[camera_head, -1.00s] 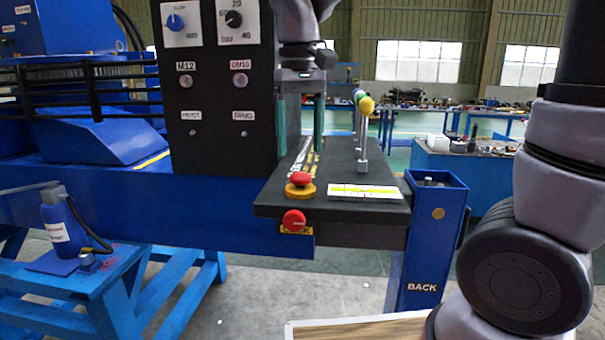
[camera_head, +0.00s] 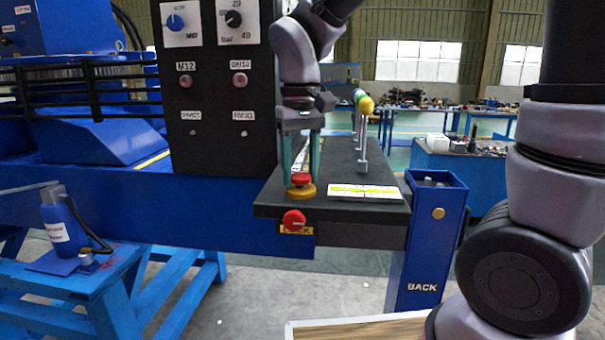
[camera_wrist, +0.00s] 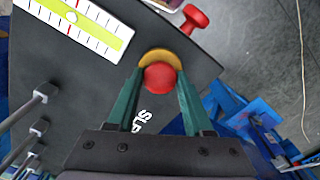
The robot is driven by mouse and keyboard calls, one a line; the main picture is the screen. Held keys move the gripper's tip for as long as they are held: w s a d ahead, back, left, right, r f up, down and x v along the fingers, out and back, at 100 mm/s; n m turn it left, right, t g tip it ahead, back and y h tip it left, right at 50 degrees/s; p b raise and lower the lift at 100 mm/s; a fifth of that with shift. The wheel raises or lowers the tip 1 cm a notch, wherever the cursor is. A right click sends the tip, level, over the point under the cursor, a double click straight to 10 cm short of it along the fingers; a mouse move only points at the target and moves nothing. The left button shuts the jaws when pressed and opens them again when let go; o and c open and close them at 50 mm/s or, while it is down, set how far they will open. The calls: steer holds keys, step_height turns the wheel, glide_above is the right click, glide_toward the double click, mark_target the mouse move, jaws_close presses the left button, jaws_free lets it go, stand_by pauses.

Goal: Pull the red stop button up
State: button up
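The red stop button (camera_head: 300,179) is a red mushroom knob on a yellow ring (camera_head: 300,192) at the near left corner of the black panel (camera_head: 365,208). My gripper (camera_head: 300,168) points down over it, with a green finger on each side of the knob. In the wrist view, the red knob (camera_wrist: 160,77) sits between the fingertips (camera_wrist: 160,74), with narrow gaps seeming to remain. The gripper looks open and holds nothing.
A red rotary switch (camera_head: 294,220) is on the panel's front edge just below. Several levers with coloured knobs (camera_head: 365,105) stand to the right. The black control box (camera_head: 222,120) rises close on the left. A white-yellow gauge strip (camera_head: 364,192) lies right of the button.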

mark_target(301, 174)
steer(key=shift+c, duration=0.9)
steer(key=shift+r, duration=0.65)
steer(key=o, duration=1.2)
steer(key=shift+c, duration=0.2)
steer(key=shift+r, duration=0.1)
steer(key=shift+r, duration=3.4)
